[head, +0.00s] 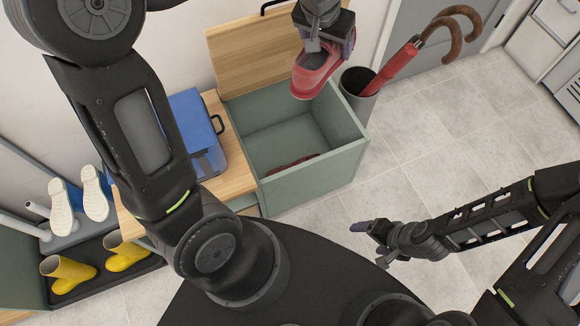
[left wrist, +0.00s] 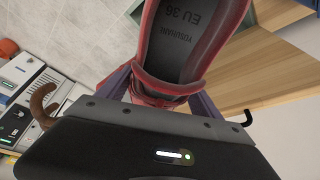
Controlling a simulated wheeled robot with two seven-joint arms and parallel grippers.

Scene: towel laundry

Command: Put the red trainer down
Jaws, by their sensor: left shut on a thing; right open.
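The red trainer (head: 312,76) hangs in my left gripper (head: 330,42), above the back of an open green box (head: 355,160). In the left wrist view the trainer (left wrist: 150,85) shows close up, its grey insole marked EU 36, with the jaws (left wrist: 165,98) shut on its heel end. A dark red thing (head: 293,164), perhaps another shoe, lies at the bottom of the box, mostly hidden by the front wall. My right gripper (head: 372,238) is open and empty above the floor, right of the box's front.
The box's wooden lid (head: 250,55) stands open behind it. A dark bin (head: 358,85) with a red umbrella (head: 395,68) stands at the right. A blue-lidded container (head: 190,115) sits on the wooden top at left. Yellow boots (head: 70,272) and white-soled shoes (head: 62,208) stand on racks. The tiled floor at right is clear.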

